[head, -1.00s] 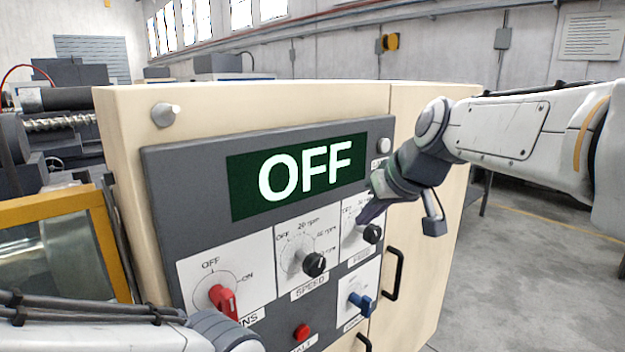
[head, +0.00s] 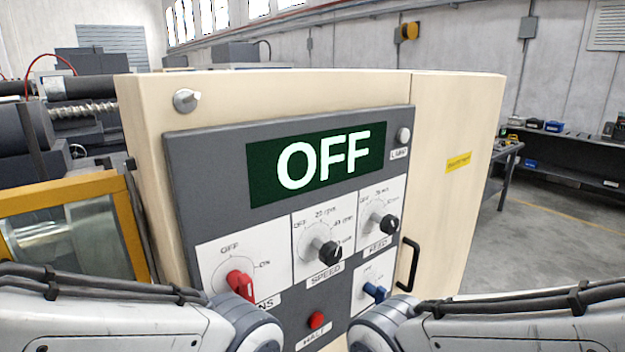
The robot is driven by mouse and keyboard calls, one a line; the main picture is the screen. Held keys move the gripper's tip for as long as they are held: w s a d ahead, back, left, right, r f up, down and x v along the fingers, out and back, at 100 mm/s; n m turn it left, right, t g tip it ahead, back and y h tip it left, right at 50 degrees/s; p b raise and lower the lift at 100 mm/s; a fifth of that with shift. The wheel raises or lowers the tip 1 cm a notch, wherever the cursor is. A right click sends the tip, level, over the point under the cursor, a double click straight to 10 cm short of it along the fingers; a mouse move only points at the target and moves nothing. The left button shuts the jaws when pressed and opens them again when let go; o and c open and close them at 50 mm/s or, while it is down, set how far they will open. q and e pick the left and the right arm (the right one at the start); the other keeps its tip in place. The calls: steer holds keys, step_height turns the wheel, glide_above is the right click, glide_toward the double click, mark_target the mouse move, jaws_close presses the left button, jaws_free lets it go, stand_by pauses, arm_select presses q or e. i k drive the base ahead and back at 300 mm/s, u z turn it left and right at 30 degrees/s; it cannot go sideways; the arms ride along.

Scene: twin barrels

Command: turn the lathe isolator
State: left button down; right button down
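The lathe isolator is a red rotary knob (head: 240,284) on a white plate at the lower left of the grey control panel (head: 205,160). Its plate is marked OFF at the top and ON at the right, and its name label is partly hidden, showing "NS". The red knob points down and to the right, though its exact setting is hard to tell. The display (head: 318,163) above reads OFF. My two arms come in at the lower left and lower right, and both grippers are out of the picture.
Black SPEED (head: 328,252) and FEED (head: 390,223) knobs, a blue knob (head: 375,291) and a red HALT button (head: 317,320) sit near the isolator. A black door handle (head: 408,265) sticks out at right. A yellow-framed guard (head: 60,190) stands at left.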

mark_target(241, 284)
steer(key=z, duration=1.05)
steer(key=k, duration=0.45)
steer(key=u, duration=0.6)
